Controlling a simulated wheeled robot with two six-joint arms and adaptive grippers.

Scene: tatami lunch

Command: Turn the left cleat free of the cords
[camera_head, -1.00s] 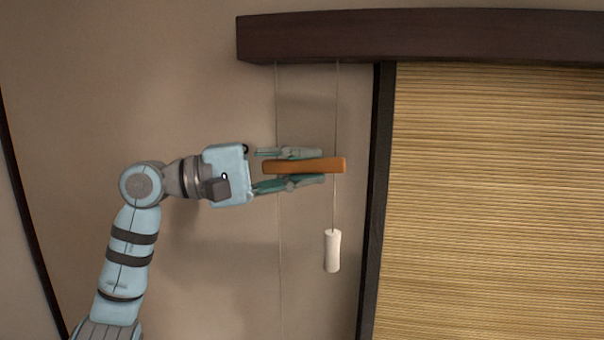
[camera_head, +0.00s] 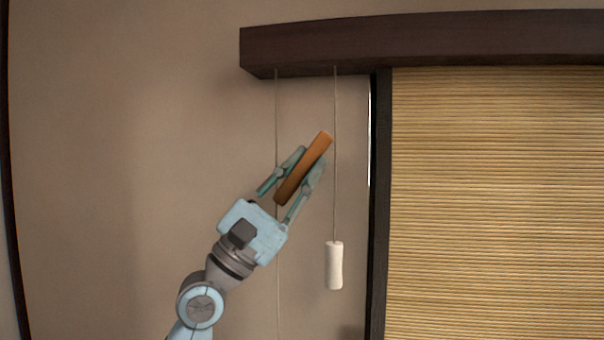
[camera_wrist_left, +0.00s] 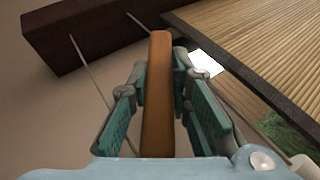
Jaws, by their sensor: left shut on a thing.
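The left cleat (camera_head: 305,168) is an orange-brown wooden bar, tilted with its upper end to the right in the head view. My left gripper (camera_head: 299,169) is shut on it, one finger on each side. In the left wrist view the cleat (camera_wrist_left: 158,100) stands lengthwise between the fingers. Two thin cords hang from the dark beam: the left cord (camera_head: 276,110) passes by the gripper and cleat, and the right cord (camera_head: 335,190) hangs just right of the cleat's upper end. Whether either cord touches the cleat is unclear. My right gripper is not in view.
A white cord pull (camera_head: 334,266) hangs at the end of the right cord. The dark beam (camera_head: 420,42) runs across the top. A bamboo blind (camera_head: 495,200) with a dark post (camera_head: 378,210) stands at right. The wall at left is clear.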

